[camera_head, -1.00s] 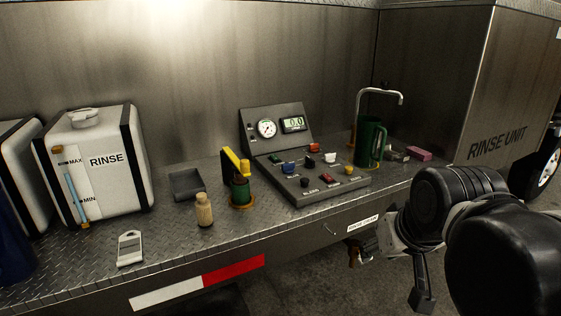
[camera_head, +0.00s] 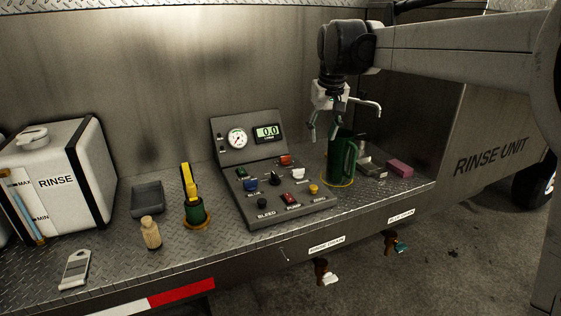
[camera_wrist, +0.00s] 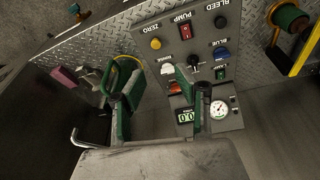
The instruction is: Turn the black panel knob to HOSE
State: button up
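The black panel knob (camera_head: 274,178) stands in the middle of the sloped grey control panel, between a blue and a white control. It also shows in the wrist view (camera_wrist: 194,61), close to the tip of one finger. Which way it points and any HOSE mark are too small to read. My gripper (camera_head: 322,138) is open and empty, pointing down above the panel's right side, near the green mug (camera_head: 342,160). In the wrist view my gripper (camera_wrist: 147,75) has its fingers spread, with the mug behind one of them.
The control panel (camera_head: 243,217) carries several other knobs and switches. A pink block (camera_head: 399,168) lies at right.

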jog(key=w+a+f+n+g+p, duration=0.1)
jog(key=w+a+f+p, duration=0.15)
jog(key=w+a, duration=0.65)
jog(key=n+g+p, duration=0.1)
jog(key=g+p, duration=0.1)
jog(key=p, duration=0.2)
send_near(275, 174)
notch_tip(275, 174, down, 10)
jog(key=shift+a+r+p, duration=0.1)
jog(key=shift+a+p, duration=0.05)
jog(key=shift+p, duration=0.25)
jog(key=shift+c, duration=0.5)
grip_shut()
